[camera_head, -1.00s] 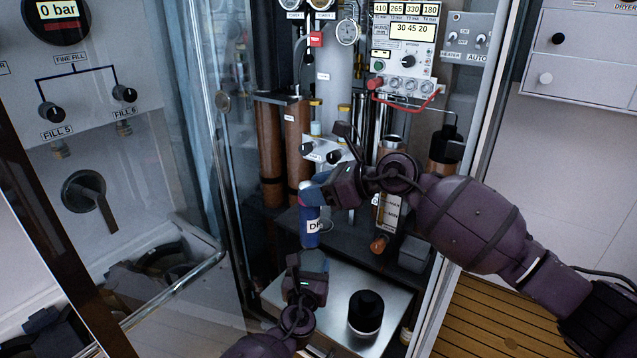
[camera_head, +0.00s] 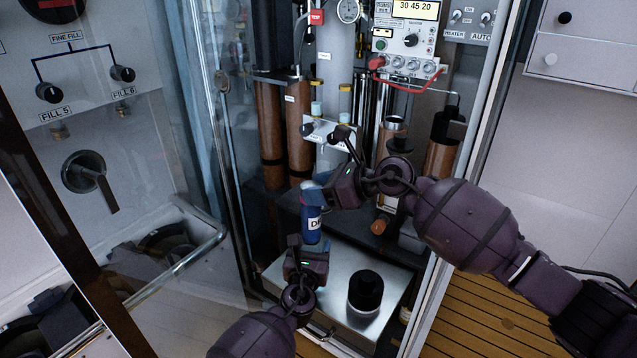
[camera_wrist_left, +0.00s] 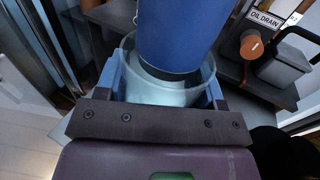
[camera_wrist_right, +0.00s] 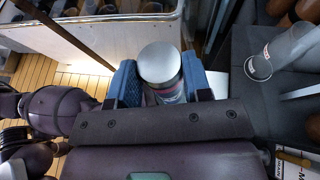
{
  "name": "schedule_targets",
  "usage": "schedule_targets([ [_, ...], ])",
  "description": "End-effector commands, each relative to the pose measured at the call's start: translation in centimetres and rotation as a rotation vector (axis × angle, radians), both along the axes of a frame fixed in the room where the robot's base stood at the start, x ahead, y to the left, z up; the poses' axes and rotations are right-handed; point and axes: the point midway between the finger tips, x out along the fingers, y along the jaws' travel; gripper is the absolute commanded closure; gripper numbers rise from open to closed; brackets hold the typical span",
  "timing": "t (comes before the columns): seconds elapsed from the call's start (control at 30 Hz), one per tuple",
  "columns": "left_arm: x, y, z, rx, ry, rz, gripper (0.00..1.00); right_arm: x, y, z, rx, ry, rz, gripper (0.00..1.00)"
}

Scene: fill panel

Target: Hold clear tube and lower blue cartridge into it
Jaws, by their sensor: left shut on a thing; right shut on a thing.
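The blue cartridge (camera_head: 312,222) is upright with a white label, and my right gripper (camera_head: 314,192) is shut on its top end. Its silver top (camera_wrist_right: 160,63) shows between the fingers in the right wrist view. My left gripper (camera_head: 307,247) is directly below, shut on the clear tube (camera_wrist_left: 160,97), which stands between its blue fingers in the left wrist view. The cartridge's dark lower end (camera_wrist_left: 178,76) is at the tube's mouth; I cannot tell how far inside it is. In the head view the tube is mostly hidden by the left gripper.
A steel box (camera_head: 335,312) with a black round knob (camera_head: 366,290) lies below. A glass door (camera_head: 222,130) stands open at the left. Brown cylinders (camera_head: 270,135) and a small white panel with black knobs (camera_head: 328,131) are behind the grippers.

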Motion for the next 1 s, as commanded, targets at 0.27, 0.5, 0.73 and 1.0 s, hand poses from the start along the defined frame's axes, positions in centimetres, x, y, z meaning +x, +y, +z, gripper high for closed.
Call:
schedule_targets([
  [0.27,0.0,0.0,0.0,0.0,0.0,0.0,0.6,0.0,0.0,-1.3,0.001,0.0,0.0,1.0],
  [0.5,0.0,0.0,0.0,0.0,0.0,0.0,0.6,0.0,0.0,-2.4,0.002,0.0,0.0,1.0],
  [0.73,0.0,0.0,0.0,0.0,0.0,0.0,0.6,0.0,0.0,-3.5,0.001,0.0,0.0,1.0],
  [1.0,0.0,0.0,0.0,0.0,-0.001,0.0,0.6,0.0,0.0,-4.1,0.001,-0.001,0.0,1.0],
])
